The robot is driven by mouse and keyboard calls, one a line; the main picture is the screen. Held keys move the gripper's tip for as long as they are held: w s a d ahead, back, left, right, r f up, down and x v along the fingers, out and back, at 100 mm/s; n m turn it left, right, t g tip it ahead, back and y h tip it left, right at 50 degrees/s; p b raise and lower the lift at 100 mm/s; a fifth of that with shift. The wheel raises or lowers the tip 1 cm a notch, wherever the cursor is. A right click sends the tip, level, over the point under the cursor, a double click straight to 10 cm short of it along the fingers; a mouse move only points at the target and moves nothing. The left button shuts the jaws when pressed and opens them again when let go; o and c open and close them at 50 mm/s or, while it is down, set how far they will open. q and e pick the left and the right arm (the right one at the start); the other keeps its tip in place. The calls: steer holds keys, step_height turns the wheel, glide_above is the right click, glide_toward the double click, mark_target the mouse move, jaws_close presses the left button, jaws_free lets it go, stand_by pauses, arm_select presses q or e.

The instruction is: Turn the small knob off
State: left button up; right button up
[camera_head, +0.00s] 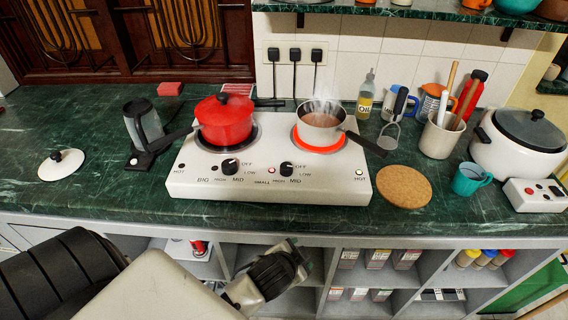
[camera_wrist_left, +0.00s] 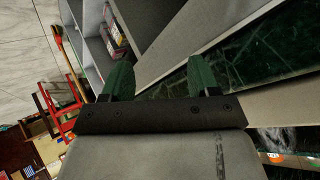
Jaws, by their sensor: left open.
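The white two-burner hot plate (camera_head: 268,190) stands on the green marble counter. Its right dial, the small knob (camera_head: 286,168), is black, with OFF, LOW and MID marks around it; its exact setting is too small to read. The burner above it glows orange under a steaming saucepan (camera_head: 320,121). The big knob (camera_head: 230,166) sits to its left. My left gripper (camera_head: 298,255) is in front of the counter edge, below and apart from the small knob. In the left wrist view its green fingers (camera_wrist_left: 160,76) are spread with nothing between them. My right gripper is not in view.
A red pot (camera_head: 224,121) sits on the left burner. The saucepan's dark handle (camera_head: 366,143) sticks out to the right. A cork mat (camera_head: 404,187) lies right of the hot plate. The counter's front strip before the knobs is clear. Shelves (camera_head: 377,275) are below.

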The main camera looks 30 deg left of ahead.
arm_select(q)
steer(key=w+d+r+m+t+h, duration=0.2)
steer(key=w+d+r+m+t, duration=0.25)
steer(key=r, duration=0.45)
steer(key=w+d+r+m+t+h, duration=0.1)
steer(key=w+r+m+t+h, duration=0.3)
steer(key=w+r, duration=0.4)
steer(key=d+r+m+h, duration=0.5)
steer(key=r+m+h, duration=0.2)
steer(key=m, duration=0.4)
steer(key=m+g+y, duration=1.3)
steer(key=m+g, duration=0.6)
steer(key=m, duration=0.7)
glide_toward(286, 165)
steer(key=shift+t+h, duration=0.25)
steer(key=shift+h, duration=0.05)
steer(key=f, duration=0.3)
steer(key=f+p, duration=0.1)
steer(key=f, duration=0.2)
steer(key=s+f, duration=0.1)
steer(key=f, duration=0.2)
steer(key=shift+a+f, duration=0.2)
steer(key=shift+f, duration=0.05)
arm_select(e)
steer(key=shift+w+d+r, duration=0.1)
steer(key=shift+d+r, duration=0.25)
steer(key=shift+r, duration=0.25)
